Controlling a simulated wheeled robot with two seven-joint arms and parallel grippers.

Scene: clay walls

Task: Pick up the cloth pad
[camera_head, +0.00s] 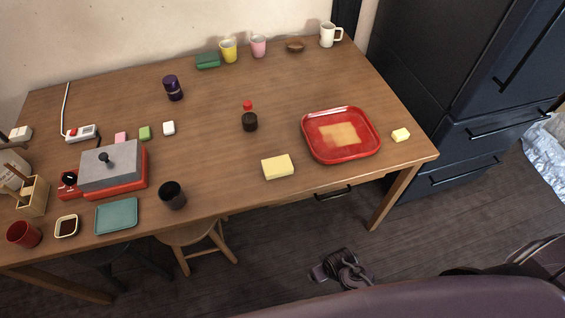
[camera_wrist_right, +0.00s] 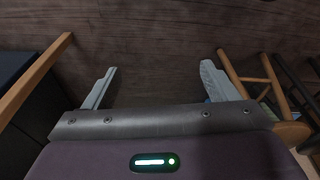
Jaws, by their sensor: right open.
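I cannot tell for sure which thing is the cloth pad. A flat tan square (camera_head: 339,134) lies in the red tray (camera_head: 372,150) at the right of the table. A thicker pale yellow block (camera_head: 277,167) lies on the table near the front edge, left of the tray. A smaller yellow block (camera_head: 401,135) lies right of the tray. My right gripper (camera_wrist_right: 160,67) is open and empty in the right wrist view, with dark floor behind its fingers. My left gripper is not in view.
The table (camera_head: 215,125) also bears a dark bottle with a red cap (camera_head: 249,118), a black cup (camera_head: 172,195), a teal tray (camera_head: 116,216) and a grey-lidded red grill (camera_head: 112,168). Cups stand along the back. A stool (camera_head: 190,235) stands under the front edge. Dark drawers (camera_head: 455,150) stand right.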

